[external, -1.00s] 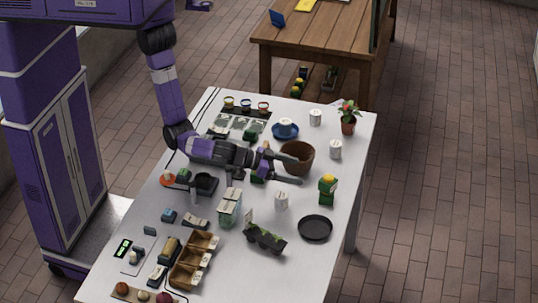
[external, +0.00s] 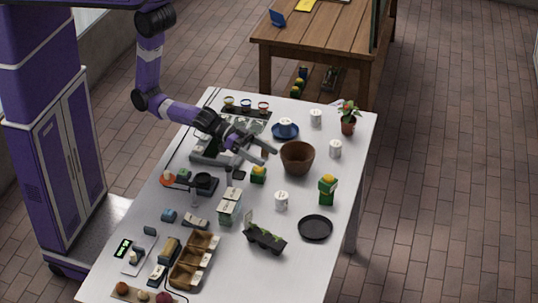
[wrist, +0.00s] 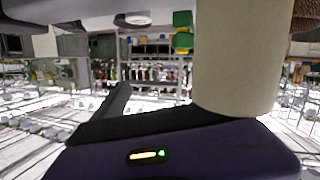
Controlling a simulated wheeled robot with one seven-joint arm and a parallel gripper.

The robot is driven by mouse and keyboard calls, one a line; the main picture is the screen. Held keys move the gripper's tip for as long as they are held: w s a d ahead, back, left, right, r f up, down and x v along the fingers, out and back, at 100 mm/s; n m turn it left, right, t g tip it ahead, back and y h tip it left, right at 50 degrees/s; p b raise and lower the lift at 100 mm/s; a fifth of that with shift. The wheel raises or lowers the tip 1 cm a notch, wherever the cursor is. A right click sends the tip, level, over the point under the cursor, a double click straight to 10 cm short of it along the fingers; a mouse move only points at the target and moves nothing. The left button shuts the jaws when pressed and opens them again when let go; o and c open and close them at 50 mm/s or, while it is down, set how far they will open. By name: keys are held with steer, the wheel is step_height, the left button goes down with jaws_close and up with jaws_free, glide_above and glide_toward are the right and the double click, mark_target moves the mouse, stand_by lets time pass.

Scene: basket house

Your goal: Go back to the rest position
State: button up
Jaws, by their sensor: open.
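My gripper (external: 256,158) is open and empty above the white table (external: 330,250), over its back middle part. It is left of the brown bowl (external: 297,157) and appears raised above the tabletop. My purple arm reaches down to it from the upper left. In the wrist view, part of my gripper and a large pale cylinder-like shape fill the foreground.
A wooden table (external: 325,45) stands behind.

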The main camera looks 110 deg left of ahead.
steer(key=s+a+f+b, duration=0.1)
steer(key=s+a, duration=0.2)
steer(key=s, duration=0.3)
steer(key=s+a+f+b, duration=0.1)
steer(key=s+a+b, duration=0.1)
steer(key=s, duration=0.5)
steer(key=s+a+f+b, duration=0.1)
steer(key=s+a+f, duration=0.1)
steer(key=s+a, duration=0.2)
steer(key=shift+s+a, duration=0.15)
steer(key=shift+s, duration=0.6)
steer(key=shift+s+a, duration=0.1)
steer(key=shift+s, duration=0.6)
steer(key=s+a+r+y+b, duration=0.2)
steer(key=s+a, duration=0.4)
steer(key=s, duration=0.3)
steer(key=shift+r+y+b, duration=0.15)
steer(key=shift+y+b, duration=0.5)
steer(key=shift+y, duration=0.15)
